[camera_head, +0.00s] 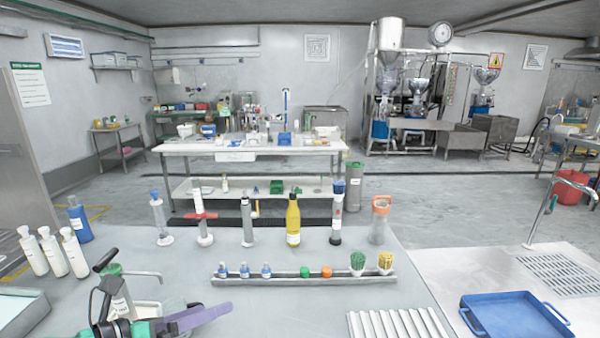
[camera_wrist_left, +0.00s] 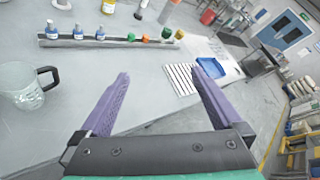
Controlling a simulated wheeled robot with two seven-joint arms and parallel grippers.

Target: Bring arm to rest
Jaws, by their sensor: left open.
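My left gripper (camera_head: 205,315) is low at the left in the head view, over the near edge of the grey table (camera_head: 290,318). In the left wrist view its two purple fingers (camera_wrist_left: 162,95) stand wide apart with nothing between them. A clear jug with a black handle (camera_head: 118,295) is just behind the gripper in the head view and partly hidden by it. The jug also shows at the left in the wrist view (camera_wrist_left: 22,85), apart from the fingers. My right gripper is in neither view.
A rack (camera_head: 335,281) with small bottles and coloured items lies mid-table. Several bottles, including a yellow one (camera_head: 293,222), stand behind it. White bottles (camera_head: 53,252) stand at the left. A ribbed white tray (camera_head: 400,325) and a blue tray (camera_head: 515,315) lie at the right.

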